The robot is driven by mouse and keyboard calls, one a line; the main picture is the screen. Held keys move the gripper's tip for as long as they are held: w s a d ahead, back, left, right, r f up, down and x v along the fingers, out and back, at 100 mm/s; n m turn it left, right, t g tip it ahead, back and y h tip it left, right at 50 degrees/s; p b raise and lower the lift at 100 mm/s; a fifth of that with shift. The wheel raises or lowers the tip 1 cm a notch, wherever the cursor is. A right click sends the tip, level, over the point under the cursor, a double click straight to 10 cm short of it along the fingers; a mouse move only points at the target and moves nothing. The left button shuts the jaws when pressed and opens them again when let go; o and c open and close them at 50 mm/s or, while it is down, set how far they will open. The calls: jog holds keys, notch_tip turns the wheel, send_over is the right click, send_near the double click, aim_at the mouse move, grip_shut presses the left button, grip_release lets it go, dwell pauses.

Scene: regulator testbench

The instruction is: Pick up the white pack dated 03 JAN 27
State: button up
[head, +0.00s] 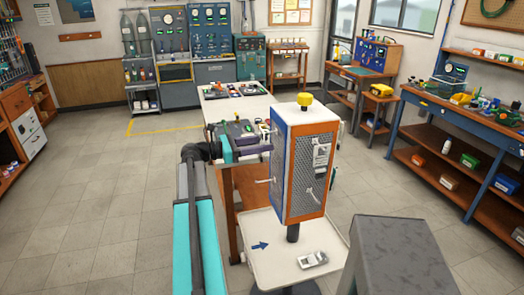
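My gripper (266,145) reaches in from the left at the upper part of a blue, orange and mesh display stand (299,170). Its two dark purple fingers look apart, with nothing visible between them. White packs (320,158) hang on the stand's right mesh face, one above another. Another pale pack (313,259) with a grey patch lies on the white tray (285,275) under the stand. The dates are too small to read, so I cannot tell which pack is 03 JAN 27. The stand's far faces are hidden.
The stand has a yellow knob (305,99) on top and bare hooks (265,181) sticking out. A blue arrow (260,246) marks the tray. A white table (238,108) with tools stands close behind. A blue workbench (465,119) is at right. The floor at left is clear.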

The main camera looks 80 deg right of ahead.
jog(key=c, duration=0.5)
jog(key=shift+r, duration=0.25)
jog(key=shift+r+b, duration=0.35)
jog(key=shift+r, duration=0.1)
jog(key=b+v, duration=0.3)
jog(key=v, duration=1.5)
jog(key=shift+r, duration=0.15)
